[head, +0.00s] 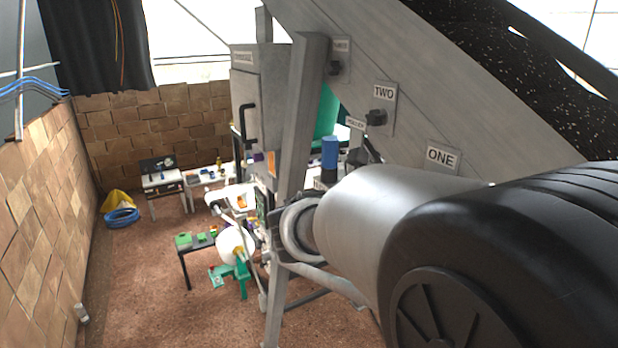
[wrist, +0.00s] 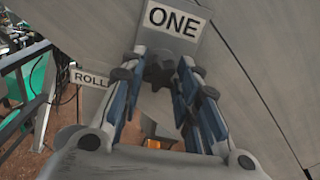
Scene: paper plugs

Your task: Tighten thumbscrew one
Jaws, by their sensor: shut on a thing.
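Thumbscrew one (wrist: 158,73) is a dark lobed knob on the grey slanted panel, just below the white label ONE (wrist: 174,19) in the wrist view. My gripper (wrist: 162,64) has its two blue-padded fingers on either side of the knob and is shut on it. In the head view the label ONE (head: 441,157) shows above my arm, which hides thumbscrew one and my gripper. Thumbscrew two (head: 376,117) is a dark knob beside the label TWO (head: 384,92), farther up the panel.
A sign reading ROLL (wrist: 88,77), partly covered by my gripper, is left of the fingers. A grey upright post (head: 298,120) and a grey cabinet (head: 258,110) stand left of the panel. Small tables and a blue coil (head: 122,218) are farther back. Open brown floor lies at left.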

